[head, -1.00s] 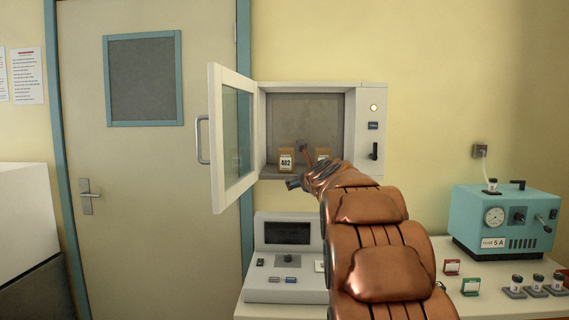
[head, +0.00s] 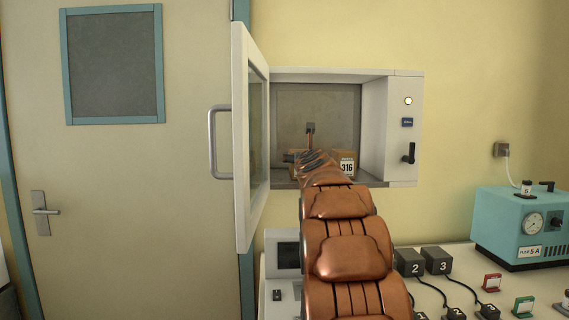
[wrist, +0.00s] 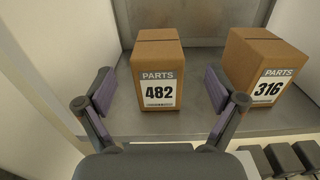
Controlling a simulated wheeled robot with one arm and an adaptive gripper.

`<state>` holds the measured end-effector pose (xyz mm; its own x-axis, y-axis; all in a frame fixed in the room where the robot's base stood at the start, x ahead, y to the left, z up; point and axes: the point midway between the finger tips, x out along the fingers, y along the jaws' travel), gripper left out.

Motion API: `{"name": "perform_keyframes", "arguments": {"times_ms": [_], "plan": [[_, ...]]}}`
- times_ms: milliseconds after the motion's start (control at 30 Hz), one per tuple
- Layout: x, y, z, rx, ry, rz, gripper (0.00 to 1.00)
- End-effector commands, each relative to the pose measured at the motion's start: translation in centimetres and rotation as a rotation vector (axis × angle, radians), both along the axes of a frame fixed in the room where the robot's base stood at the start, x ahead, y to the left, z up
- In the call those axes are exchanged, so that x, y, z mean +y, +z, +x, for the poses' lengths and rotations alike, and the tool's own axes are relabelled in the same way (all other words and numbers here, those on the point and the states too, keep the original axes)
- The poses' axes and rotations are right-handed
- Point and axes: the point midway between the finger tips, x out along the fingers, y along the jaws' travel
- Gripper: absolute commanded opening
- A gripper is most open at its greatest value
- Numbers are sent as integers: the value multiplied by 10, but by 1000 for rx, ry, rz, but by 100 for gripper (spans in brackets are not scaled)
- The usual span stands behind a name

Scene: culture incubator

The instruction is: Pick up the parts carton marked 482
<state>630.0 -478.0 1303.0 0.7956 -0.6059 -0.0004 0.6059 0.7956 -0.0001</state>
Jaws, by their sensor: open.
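The parts carton marked 482 (wrist: 158,68) is a brown box with a white label. It stands upright on the incubator shelf in the wrist view, centred ahead of my gripper (wrist: 160,103). My gripper is open, with one finger to each side of the carton's front and nothing held. In the head view my arm hides most of this carton, and the fingertips are hard to make out.
A second carton marked 316 (head: 346,164) stands close on the right; it also shows in the wrist view (wrist: 268,72). The incubator door (head: 242,140) is open at the left. The incubator's side walls bound the shelf (wrist: 205,118).

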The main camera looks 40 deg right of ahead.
Motion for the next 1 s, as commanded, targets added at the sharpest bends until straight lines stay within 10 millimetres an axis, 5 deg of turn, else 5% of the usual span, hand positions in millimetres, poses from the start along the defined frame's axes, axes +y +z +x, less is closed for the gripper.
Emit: {"name": "perform_keyframes", "arguments": {"times_ms": [1000], "plan": [[-41,7,52,3,0,0,94]]}}
